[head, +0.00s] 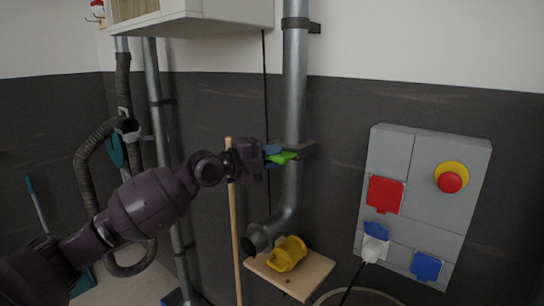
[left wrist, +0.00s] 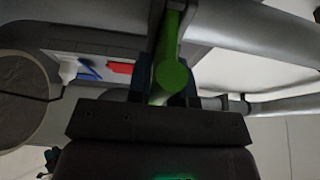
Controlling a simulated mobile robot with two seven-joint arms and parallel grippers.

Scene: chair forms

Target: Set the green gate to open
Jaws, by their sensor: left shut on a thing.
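The green gate shows as a bright green handle (head: 283,157) beside the vertical grey metal pipe (head: 294,90). A flat dark grey plate (head: 303,147) sits at the pipe next to the handle. My left gripper (head: 272,157), with blue fingertips, comes in from the left and is shut on the green handle. In the left wrist view the green handle (left wrist: 172,75) stands between the fingers, which partly hide it. I cannot tell how far the gate's plate sits inside the pipe. My right gripper is not in view.
A grey control box (head: 425,195) with a red button and red and blue covers hangs at the right. A yellow object (head: 287,253) lies on a wooden board (head: 315,272) below the pipe's open end. A wooden pole (head: 236,220) stands close to my left gripper.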

